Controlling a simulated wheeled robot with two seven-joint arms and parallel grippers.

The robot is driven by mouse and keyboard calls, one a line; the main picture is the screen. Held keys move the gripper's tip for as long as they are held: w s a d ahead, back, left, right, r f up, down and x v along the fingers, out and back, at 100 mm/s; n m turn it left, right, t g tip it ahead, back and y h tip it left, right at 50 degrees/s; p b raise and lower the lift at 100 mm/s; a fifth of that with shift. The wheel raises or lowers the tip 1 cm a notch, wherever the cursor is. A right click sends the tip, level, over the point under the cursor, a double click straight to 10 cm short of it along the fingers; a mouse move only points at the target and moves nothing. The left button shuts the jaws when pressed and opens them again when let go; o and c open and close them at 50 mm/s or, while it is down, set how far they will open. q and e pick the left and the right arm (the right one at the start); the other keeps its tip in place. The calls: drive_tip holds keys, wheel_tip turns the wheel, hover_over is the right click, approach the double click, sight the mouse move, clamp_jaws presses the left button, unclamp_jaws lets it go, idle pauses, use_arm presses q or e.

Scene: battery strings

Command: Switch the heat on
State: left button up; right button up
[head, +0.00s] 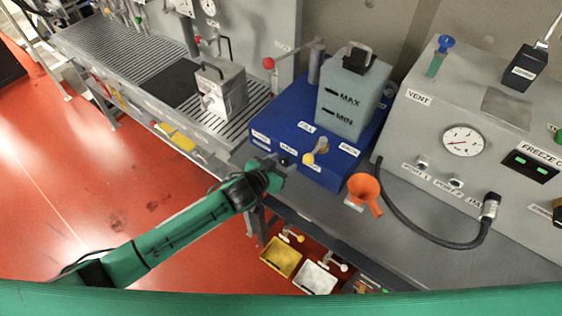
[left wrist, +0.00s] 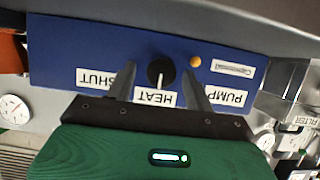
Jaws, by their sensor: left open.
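The blue box (head: 268,118) stands on the grey bench, carrying a grey tank (head: 345,105) marked MAX and MIN. In the left wrist view its blue front panel (left wrist: 75,45) appears upside down. A round black knob (left wrist: 160,72) with a white pointer line sits above the HEAT label (left wrist: 154,97). My left gripper (head: 284,162) is at the box's front face. In the wrist view the open fingers (left wrist: 159,68) lie on either side of the knob, with gaps showing; contact cannot be told. The knob is not clear in the head view. My right gripper is not in view.
SHUT (left wrist: 96,77) and PUMP (left wrist: 228,97) labels flank the knob; a small amber light or button (left wrist: 195,61) is close by. A grey metal box (head: 222,90) is left.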

use_arm(q)
drive_tip(key=c, duration=0.9)
drive_tip(key=shift+c, duration=0.2)
